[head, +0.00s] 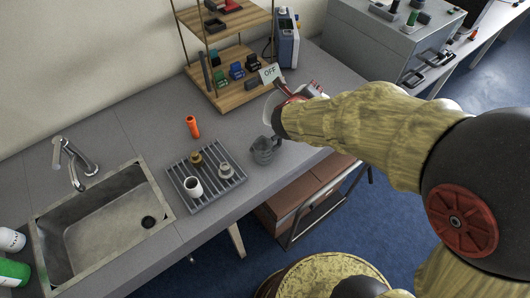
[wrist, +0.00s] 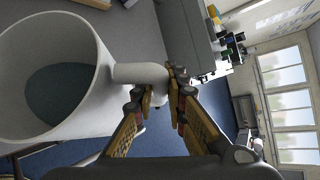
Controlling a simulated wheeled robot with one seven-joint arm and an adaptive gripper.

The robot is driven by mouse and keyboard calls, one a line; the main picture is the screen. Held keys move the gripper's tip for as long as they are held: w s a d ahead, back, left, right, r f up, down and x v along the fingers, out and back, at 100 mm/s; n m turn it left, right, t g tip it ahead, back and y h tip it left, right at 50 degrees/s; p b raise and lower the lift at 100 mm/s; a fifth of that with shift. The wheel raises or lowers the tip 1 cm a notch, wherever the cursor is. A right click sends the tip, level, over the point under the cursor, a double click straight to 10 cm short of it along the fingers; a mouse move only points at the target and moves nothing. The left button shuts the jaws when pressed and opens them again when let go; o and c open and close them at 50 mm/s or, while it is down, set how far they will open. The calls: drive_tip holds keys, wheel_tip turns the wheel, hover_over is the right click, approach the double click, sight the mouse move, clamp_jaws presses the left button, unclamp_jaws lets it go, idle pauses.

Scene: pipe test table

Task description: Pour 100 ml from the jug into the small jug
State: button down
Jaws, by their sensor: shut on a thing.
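The jug (wrist: 98,75) is large and white, with dark liquid in its lower part, in the wrist view. My gripper (wrist: 163,90) is shut on its side handle (wrist: 138,73). In the head view my gripper (head: 300,92) is above the counter, and the pale jug (head: 270,104) shows only partly beside my arm. The small jug, a grey vessel (head: 264,151), stands upright on the counter near its front edge, just below the held jug in the picture. Its contents cannot be made out. Whether the held jug is tilted is hard to tell.
A ribbed drain rack (head: 212,196) left of the small jug holds a white cup (head: 193,187) and two small fittings. An orange torch (head: 192,126) lies behind it. A sink (head: 70,240) is at left.

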drive_tip(key=shift+r, duration=0.15)
drive_tip(key=shift+a, duration=0.25)
idle(0.3)
drive_tip(key=shift+h+b, duration=0.3)
drive_tip(key=shift+b, duration=0.1)
drive_tip(key=shift+a+n+t, duration=0.3)
drive_tip(key=shift+s+b, duration=0.1)
drive_tip(key=shift+b, duration=0.2)
drive_tip(key=shift+a+h, duration=0.25)
drive_tip(key=shift+h, duration=0.05)
drive_tip(key=shift+a+b, duration=0.1)
drive_tip(key=shift+b, duration=0.25)
idle(0.5)
drive_tip(key=shift+s+a+n, duration=0.1)
drive_tip(key=shift+a+n, duration=0.15)
drive_tip(key=shift+n, duration=0.05)
drive_tip(key=shift+d, duration=0.15)
